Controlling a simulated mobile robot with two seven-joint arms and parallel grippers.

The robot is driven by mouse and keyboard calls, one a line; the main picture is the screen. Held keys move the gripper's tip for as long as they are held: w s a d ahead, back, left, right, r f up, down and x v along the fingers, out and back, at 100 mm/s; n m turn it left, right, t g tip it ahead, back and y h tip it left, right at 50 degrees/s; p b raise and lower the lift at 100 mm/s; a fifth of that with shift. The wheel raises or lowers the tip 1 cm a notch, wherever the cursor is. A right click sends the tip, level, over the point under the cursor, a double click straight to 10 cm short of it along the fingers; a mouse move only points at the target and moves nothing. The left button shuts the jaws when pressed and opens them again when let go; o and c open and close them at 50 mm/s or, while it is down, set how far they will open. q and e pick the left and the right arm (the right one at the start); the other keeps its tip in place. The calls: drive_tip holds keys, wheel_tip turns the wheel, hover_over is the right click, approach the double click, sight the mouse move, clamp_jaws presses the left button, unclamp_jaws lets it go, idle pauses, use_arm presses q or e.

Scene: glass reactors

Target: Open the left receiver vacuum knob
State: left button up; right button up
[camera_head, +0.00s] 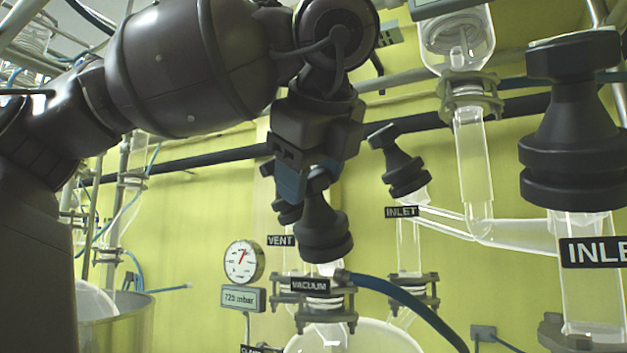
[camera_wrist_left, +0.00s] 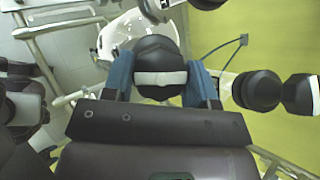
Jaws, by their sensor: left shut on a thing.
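The black vacuum knob (camera_head: 323,232) sits on a glass stem above the VACUUM label (camera_head: 310,285), in the lower middle of the head view. My left gripper (camera_head: 305,182) comes down from above with its blue fingers around the knob's upper part. In the left wrist view, the round black knob top with a white bar across it (camera_wrist_left: 160,79) lies between the two blue fingers (camera_wrist_left: 160,83). The left gripper is shut on this knob. The fingers partly hide its top in the head view. My right gripper is not in view.
A black vent knob (camera_head: 288,212) stands close behind, partly hidden. A black inlet knob (camera_head: 400,165) is to the right, and a larger one (camera_head: 573,120) is at the right edge. A round gauge (camera_head: 243,262) and a display reading about 725 mbar (camera_head: 243,299) are at left. A blue hose (camera_head: 400,296) runs right.

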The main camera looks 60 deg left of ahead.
use_arm(q)
drive_tip(key=n+g, duration=0.1)
drive_tip(key=n, duration=0.1)
drive_tip(key=n+g+p, duration=0.1)
drive_tip(key=n, duration=0.1)
drive_tip(key=shift+r+h, duration=0.15)
drive_tip(key=shift+h, duration=0.25)
drive_tip(key=shift+n+g+h+p, duration=0.4)
drive_tip(key=shift+n+g+p, duration=0.1)
drive_tip(key=shift+n, duration=0.8)
drive_tip(key=shift+w+n, duration=0.1)
drive_tip(key=shift+n, duration=0.2)
drive_tip(key=o, duration=0.9)
drive_tip(key=shift+a, duration=0.1)
